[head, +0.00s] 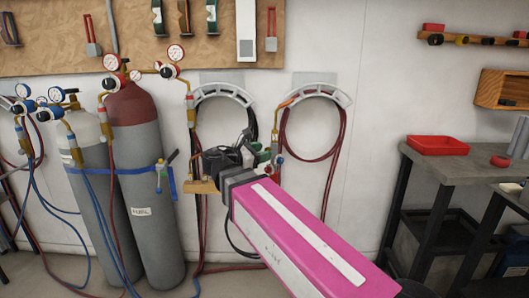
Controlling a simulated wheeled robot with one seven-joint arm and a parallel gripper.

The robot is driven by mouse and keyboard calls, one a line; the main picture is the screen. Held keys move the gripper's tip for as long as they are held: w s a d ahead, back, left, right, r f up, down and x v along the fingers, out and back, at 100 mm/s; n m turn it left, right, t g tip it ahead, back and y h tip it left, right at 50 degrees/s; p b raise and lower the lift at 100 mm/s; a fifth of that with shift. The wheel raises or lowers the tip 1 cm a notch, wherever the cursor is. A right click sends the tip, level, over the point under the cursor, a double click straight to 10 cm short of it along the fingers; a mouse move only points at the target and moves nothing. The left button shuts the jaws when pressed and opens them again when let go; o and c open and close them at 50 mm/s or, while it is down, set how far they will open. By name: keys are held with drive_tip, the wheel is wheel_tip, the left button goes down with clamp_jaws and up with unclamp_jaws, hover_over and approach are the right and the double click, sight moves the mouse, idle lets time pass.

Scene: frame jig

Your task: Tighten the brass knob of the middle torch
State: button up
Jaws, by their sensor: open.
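My gripper (228,157) is the dark end of my pink arm, in the middle of the head view, in front of the wall below the hose hangers. Its jaws are open, but their fingers are hard to separate from the dark and green fittings behind them. A brass-coloured fitting (192,118) stands just left of my gripper, and a fitting with a red and white part (278,161) shows just right of it. I cannot make out the middle torch or its brass knob; my gripper covers that area. Contact cannot be told.
A wooden block (200,187) shows left of my wrist. Gas cylinders (137,190) with gauges and hoses stand on the left. A bench (455,165) with a red tray (437,145) stands right. The wall between is clear.

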drive_tip(key=v, duration=0.9)
drive_tip(key=shift+a, duration=0.1)
